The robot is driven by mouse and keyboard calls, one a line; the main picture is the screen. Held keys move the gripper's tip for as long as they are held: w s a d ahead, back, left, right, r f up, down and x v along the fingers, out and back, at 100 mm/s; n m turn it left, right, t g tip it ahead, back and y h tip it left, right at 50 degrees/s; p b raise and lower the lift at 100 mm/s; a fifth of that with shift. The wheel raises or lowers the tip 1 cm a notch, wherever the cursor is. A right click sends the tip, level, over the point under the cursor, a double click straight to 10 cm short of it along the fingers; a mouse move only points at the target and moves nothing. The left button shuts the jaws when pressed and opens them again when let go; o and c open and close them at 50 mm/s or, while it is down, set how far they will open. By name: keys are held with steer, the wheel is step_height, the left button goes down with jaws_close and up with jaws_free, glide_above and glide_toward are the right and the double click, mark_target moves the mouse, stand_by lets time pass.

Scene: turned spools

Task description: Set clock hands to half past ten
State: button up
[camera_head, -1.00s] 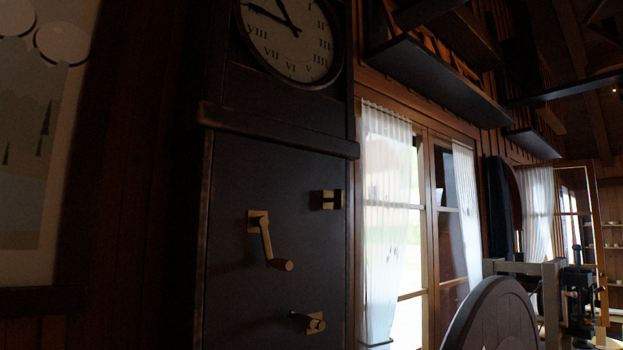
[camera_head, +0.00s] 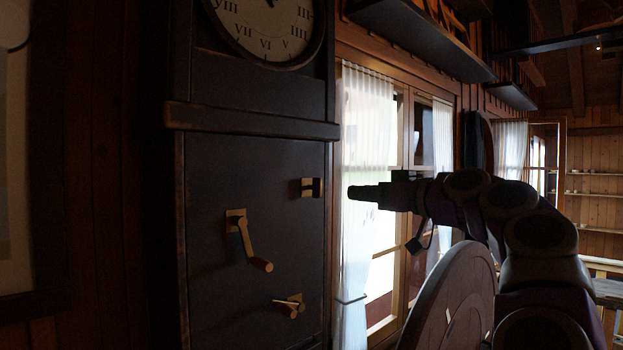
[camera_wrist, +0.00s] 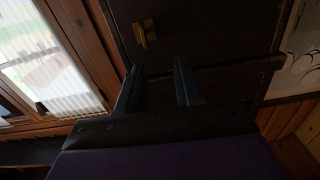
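A tall dark clock case (camera_head: 250,165) stands on the left in the head view. Its round dial (camera_head: 268,28) is cut off by the top edge, so the hands are mostly hidden from me. A brass crank (camera_head: 246,240) with a wooden knob sits on the front. A brass latch or handle (camera_head: 311,187) is at the upper right, and a small brass knob (camera_head: 291,305) is lower down. My gripper (camera_head: 352,192) is right of the case, apart from it. In the wrist view my gripper (camera_wrist: 160,78) is open and empty, with a brass fitting (camera_wrist: 145,32) beyond it.
A window with white curtains (camera_head: 366,120) is behind my arm. A round wooden wheel-like piece (camera_head: 452,300) stands at lower right, under my arm. A dark shelf (camera_head: 420,38) hangs above. The space before the case front looks clear.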

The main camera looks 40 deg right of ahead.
steer(key=w+d, duration=0.1)
steer(key=d, duration=0.2)
steer(key=p, duration=0.5)
glide_toward(318, 188)
steer(key=w+a, duration=0.1)
steer(key=w, duration=0.6)
steer(key=shift+h, duration=0.3)
steer(key=w, duration=0.1)
steer(key=w+d, duration=0.1)
steer(key=w, duration=0.2)
steer(key=shift+d+f, duration=0.15)
steer(key=shift+f, duration=0.15)
steer(key=shift+s+r, duration=0.15)
steer(key=shift+a, duration=0.65)
steer(key=c, duration=0.3)
steer(key=shift+d, duration=0.25)
jaws_close()
